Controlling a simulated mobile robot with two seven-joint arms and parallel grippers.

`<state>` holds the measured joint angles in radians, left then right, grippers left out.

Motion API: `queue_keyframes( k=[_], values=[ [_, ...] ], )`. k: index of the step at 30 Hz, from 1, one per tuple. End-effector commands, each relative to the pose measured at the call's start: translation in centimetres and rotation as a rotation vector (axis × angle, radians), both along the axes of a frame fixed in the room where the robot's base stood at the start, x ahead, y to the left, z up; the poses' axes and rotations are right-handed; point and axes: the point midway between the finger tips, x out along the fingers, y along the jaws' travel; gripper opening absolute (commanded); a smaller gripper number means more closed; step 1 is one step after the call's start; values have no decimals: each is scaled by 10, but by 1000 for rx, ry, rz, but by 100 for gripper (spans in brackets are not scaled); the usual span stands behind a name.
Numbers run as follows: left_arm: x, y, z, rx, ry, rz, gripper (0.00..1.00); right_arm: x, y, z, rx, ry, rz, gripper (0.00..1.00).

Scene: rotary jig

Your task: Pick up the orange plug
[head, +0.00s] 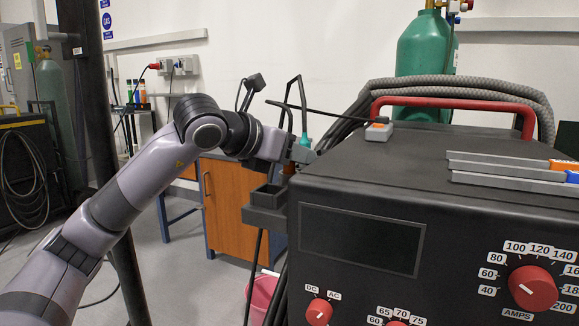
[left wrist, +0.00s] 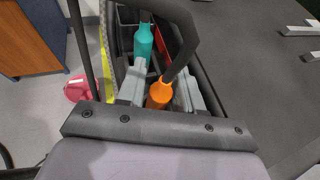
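The orange plug (left wrist: 160,95) is upright with a thick black cable rising from its top. In the head view only a sliver of it (head: 290,168) shows below my left gripper (head: 301,154). In the left wrist view the grey fingers of my left gripper (left wrist: 162,90) stand on either side of the plug, apart, with a dark gap visible at the right finger. The plug's lower end is hidden. A teal plug (left wrist: 143,46) stands just beyond it, also on a black cable. My right gripper is in neither view.
A dark holder (head: 265,215) is on the left side of the black welding machine (head: 360,240). On its top are a red handle (head: 450,103), a small grey and orange block (head: 379,131) and grey bars (head: 500,167). A pink bucket (head: 262,292) stands on the floor.

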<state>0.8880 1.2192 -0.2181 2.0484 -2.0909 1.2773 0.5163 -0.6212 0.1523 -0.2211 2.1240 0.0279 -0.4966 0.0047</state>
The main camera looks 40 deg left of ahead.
Motion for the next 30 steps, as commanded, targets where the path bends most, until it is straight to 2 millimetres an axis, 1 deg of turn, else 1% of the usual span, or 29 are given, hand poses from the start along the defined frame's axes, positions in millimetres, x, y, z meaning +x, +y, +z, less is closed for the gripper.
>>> queue_keyframes(
  k=[7, 8, 9, 11, 20, 23, 26, 30],
  values=[
    [3, 0, -1, 1, -1, 0, 35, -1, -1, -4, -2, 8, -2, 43],
    [3, 0, -1, 1, -1, 0, 32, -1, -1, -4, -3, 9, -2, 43],
    [3, 0, -1, 1, -1, 0, 19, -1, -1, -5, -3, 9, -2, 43],
    [2, 0, -1, 1, -1, 0, 0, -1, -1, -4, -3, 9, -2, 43],
    [2, 0, 0, 1, -1, 0, 0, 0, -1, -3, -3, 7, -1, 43],
    [2, 0, 3, 1, -2, 0, 0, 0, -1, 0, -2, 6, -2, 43],
    [2, 0, 10, 0, -3, -1, 0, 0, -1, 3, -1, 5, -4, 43],
    [2, 0, 27, 0, -5, -1, 0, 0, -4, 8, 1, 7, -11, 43]
  ],
)
